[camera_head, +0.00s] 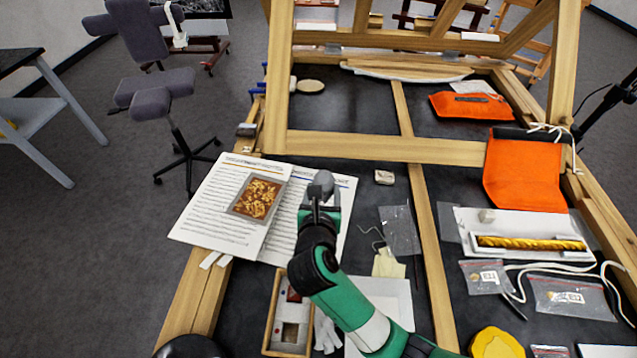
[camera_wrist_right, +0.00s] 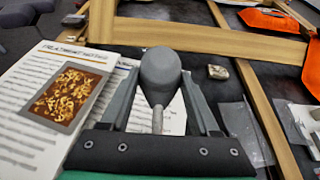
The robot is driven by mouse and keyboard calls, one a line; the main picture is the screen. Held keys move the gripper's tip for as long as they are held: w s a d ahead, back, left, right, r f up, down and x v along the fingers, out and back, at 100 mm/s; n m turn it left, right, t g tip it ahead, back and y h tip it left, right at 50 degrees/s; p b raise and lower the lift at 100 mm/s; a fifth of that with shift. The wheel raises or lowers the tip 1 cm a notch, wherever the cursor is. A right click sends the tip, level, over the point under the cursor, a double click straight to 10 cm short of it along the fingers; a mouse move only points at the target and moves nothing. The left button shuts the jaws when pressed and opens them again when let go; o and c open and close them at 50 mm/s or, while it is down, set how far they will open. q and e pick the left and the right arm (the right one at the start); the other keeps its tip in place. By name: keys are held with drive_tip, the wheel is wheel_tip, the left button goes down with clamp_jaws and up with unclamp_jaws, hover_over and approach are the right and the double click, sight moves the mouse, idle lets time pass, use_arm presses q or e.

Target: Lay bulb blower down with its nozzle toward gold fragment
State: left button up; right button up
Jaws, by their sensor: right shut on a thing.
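The bulb blower (camera_head: 321,184) is a dark grey rounded bulb with a thin, lighter nozzle. In the right wrist view the bulb (camera_wrist_right: 160,72) sits between the fingers, and its nozzle (camera_wrist_right: 157,120) points back toward the palm. My right gripper (camera_head: 320,200) is shut on it, over the printed sheets. I cannot tell whether the blower touches the paper. The gold fragment looks to be the twisted gilt strip (camera_head: 530,243) on a white pad at the right, well apart from the gripper. My left gripper is not in view.
Printed sheets (camera_head: 215,222) carry a framed gold-patterned panel (camera_head: 257,197) left of the gripper. A small pale block (camera_head: 384,177) lies to its right. A wooden bar (camera_head: 430,250) runs between gripper and strip. A wooden box (camera_head: 290,325), bags (camera_head: 484,277) and white cords lie nearer.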

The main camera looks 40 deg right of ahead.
drive_tip(key=b+x, duration=0.1)
drive_tip(key=x, duration=0.2)
drive_tip(key=a+b+x, duration=0.1)
drive_tip(key=x, duration=0.2)
drive_tip(key=w+f+b+x, duration=0.1)
drive_tip(key=b+x, duration=0.1)
drive_tip(key=x, duration=0.1)
drive_tip(key=shift+w, duration=0.1)
drive_tip(key=w+f+b, duration=0.1)
drive_tip(key=w+d+f+b, duration=0.1)
drive_tip(key=f, duration=0.1)
drive_tip(key=w+d+f+b, duration=0.1)
drive_tip(key=shift+d+f, duration=0.1)
drive_tip(key=shift+f, duration=0.25)
drive_tip(key=shift+w, duration=0.2)
drive_tip(key=shift+w+d+f+b, duration=0.1)
drive_tip(key=shift+d+f+b, duration=0.05)
drive_tip(key=shift+f+b, duration=0.2)
wheel_tip(320, 180, down, 3)
drive_tip(key=shift+w+d+r+b, duration=0.1)
drive_tip(key=shift+b, duration=1)
drive_tip(key=shift+f, duration=0.2)
drive_tip(key=shift+r, duration=0.15)
drive_tip(key=shift+f, duration=0.2)
drive_tip(key=o, duration=1.4)
drive_tip(key=shift+c, duration=0.2)
